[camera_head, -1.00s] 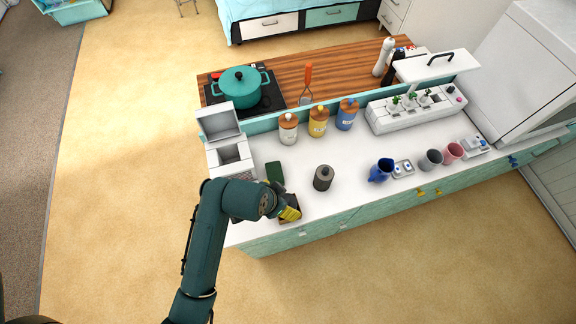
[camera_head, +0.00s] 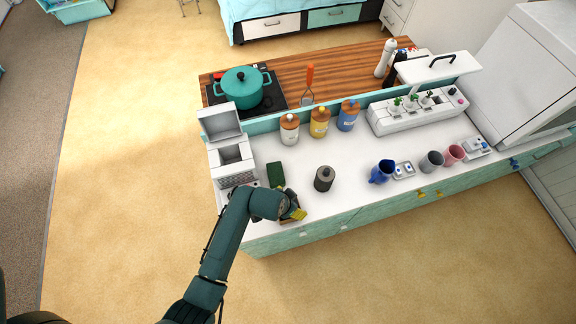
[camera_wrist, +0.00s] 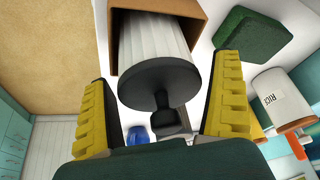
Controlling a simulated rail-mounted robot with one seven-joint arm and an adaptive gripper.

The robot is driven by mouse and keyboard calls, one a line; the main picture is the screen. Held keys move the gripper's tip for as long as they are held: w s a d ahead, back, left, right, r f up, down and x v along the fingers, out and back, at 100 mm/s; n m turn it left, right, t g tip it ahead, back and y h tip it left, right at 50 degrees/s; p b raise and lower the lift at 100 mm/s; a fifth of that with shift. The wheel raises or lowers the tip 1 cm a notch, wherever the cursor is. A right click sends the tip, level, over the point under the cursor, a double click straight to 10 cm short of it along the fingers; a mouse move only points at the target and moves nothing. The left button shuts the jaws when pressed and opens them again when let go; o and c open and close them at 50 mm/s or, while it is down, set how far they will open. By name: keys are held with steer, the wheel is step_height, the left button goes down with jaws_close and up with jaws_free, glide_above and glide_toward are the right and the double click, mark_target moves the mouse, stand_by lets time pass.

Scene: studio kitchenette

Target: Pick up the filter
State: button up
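The filter (camera_wrist: 152,45) appears to be the white ribbed cylinder with a black end disc in the wrist view. Its far end sits inside a brown open box (camera_wrist: 200,12). A dark knob-like shape shows just below the disc; I cannot tell whether it is part of the filter. My gripper (camera_wrist: 162,75) is open, with one yellow finger on each side of the filter's disc end and visible gaps to it.
A dark green block (camera_head: 275,174) and a grey canister (camera_head: 324,179) stand close by. A white appliance (camera_head: 232,158) is behind to the left. Lidded jars (camera_head: 319,123) line the back. A blue mug (camera_head: 380,172) is farther right, with clear counter between.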

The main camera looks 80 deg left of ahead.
steer(key=c, duration=1.1)
step_height(320, 180, up, 10)
steer(key=shift+f, duration=0.15)
steer(key=shift+r, duration=0.2)
steer(key=shift+p, duration=0.3)
